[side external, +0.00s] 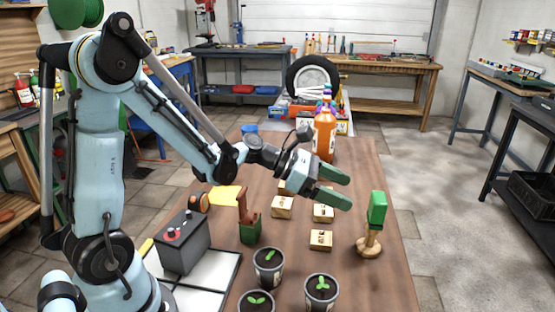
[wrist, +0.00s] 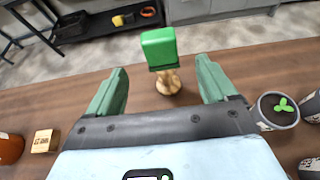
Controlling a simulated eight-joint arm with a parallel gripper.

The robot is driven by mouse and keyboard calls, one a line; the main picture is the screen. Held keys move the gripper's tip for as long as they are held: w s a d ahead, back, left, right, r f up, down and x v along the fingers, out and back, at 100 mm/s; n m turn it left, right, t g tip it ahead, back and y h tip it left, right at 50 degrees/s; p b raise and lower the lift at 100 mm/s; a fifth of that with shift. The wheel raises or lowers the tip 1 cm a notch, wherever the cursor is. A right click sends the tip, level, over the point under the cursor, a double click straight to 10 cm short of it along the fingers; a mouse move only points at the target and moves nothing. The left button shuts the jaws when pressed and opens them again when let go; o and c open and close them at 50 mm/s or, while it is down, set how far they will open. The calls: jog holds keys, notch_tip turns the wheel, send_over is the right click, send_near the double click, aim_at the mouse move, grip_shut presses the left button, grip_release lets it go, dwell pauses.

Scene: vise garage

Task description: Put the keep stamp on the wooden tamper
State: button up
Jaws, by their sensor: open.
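The wooden tamper (side external: 369,243) stands upright at the right edge of the table; it also shows ahead of my gripper in the wrist view (wrist: 168,82). A green block (side external: 377,209) appears to sit on top of it. Small wooden blocks with dark lettering, likely stamps, lie mid-table: one at front (side external: 320,240), one behind it (side external: 323,213), one to the left (side external: 282,207). I cannot read which is the keep stamp. My gripper (side external: 350,193) is open and empty, above the table left of the green block; its fingers flank the block in the wrist view.
Potted seedlings (side external: 321,290) stand at the front. A green holder (side external: 250,232) with a brown object and a grey box (side external: 183,243) are at left. An orange bottle (side external: 324,135) stands behind my gripper. Bare tabletop surrounds the tamper.

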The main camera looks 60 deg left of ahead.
jog(key=s+a+m+g+y, duration=0.2)
jog(key=s+m+y, duration=0.7)
jog(key=m, duration=1.8)
jog(key=s+a, duration=0.1)
jog(key=s, duration=0.4)
jog(key=shift+s+a+r+y, duration=0.2)
jog(key=shift+a+r+y, duration=0.05)
jog(key=shift+a+y, duration=0.05)
